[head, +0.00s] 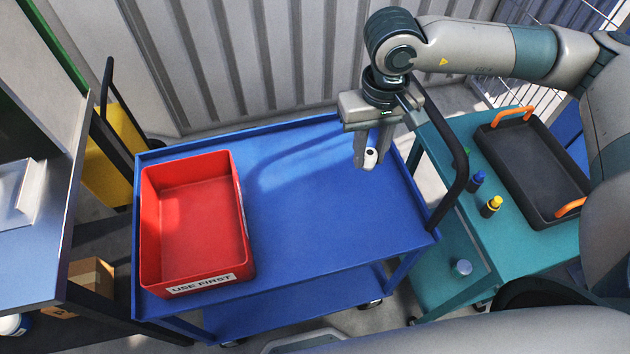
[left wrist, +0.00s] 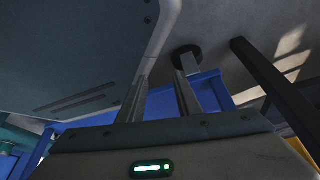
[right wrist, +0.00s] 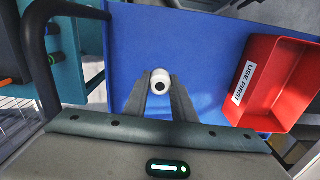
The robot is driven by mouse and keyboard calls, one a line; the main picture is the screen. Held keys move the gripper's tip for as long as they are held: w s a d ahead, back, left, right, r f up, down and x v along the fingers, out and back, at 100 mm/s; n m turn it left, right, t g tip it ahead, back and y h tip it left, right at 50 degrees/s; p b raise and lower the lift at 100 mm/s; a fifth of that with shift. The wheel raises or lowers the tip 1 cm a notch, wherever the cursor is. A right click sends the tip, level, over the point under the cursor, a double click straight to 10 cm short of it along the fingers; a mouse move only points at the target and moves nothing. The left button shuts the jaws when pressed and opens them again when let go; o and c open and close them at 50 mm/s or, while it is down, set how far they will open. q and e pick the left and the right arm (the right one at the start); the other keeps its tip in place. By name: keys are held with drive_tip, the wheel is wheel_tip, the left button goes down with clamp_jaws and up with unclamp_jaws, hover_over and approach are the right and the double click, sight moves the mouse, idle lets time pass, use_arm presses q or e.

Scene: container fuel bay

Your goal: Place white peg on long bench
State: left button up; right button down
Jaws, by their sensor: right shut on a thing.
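The white peg (head: 370,157) is a small white cylinder with a dark round spot on its end. My right gripper (head: 366,152) is shut on it and holds it above the right part of the blue cart top (head: 310,205). The right wrist view shows the peg (right wrist: 160,80) between the two fingertips. A grey-blue bench top (head: 35,250) at the left edge of the head view may be the long bench; only part of it shows. My left gripper (left wrist: 163,90) shows only in its wrist view, with its fingers apart and nothing between them.
A red bin (head: 195,215) labelled USE FIRST sits on the cart's left side. A teal cart (head: 455,235) at right carries a black tray (head: 535,165) and small bottles (head: 490,207). A pale box (head: 15,190) lies on the bench. The cart's black handle (head: 455,150) stands close to my right gripper.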

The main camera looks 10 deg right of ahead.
use_arm(q)
drive_tip(key=shift+s+d, duration=0.2)
drive_tip(key=shift+d, duration=0.15)
use_arm(e)
drive_tip(key=shift+d, duration=0.1)
use_arm(q)
drive_tip(key=o, duration=0.5)
drive_tip(key=shift+w, duration=0.25)
drive_tip(key=o, duration=0.5)
drive_tip(key=shift+a+r, duration=0.1)
drive_tip(key=shift+r, duration=0.05)
drive_tip(key=shift+c, duration=0.2)
use_arm(e)
drive_tip(key=shift+w+a+p, duration=0.2)
drive_tip(key=shift+p, duration=0.65)
use_arm(q)
drive_tip(key=s+a+r+g+y+p, duration=0.1)
drive_tip(key=s+a+r+g+p, duration=0.2)
drive_tip(key=s+r+p, duration=0.8)
drive_tip(key=shift+s+a+r+p, duration=0.2)
drive_tip(key=shift+a+r+p, duration=0.55)
drive_tip(key=shift+p, duration=1.05)
use_arm(e)
drive_tip(key=s+d+f+m, duration=0.1)
drive_tip(key=d+f+m, duration=0.1)
drive_tip(key=f, duration=0.7)
drive_tip(key=shift+d+f+m, duration=0.2)
drive_tip(key=shift+d+m, duration=0.1)
drive_tip(key=shift+d, duration=0.45)
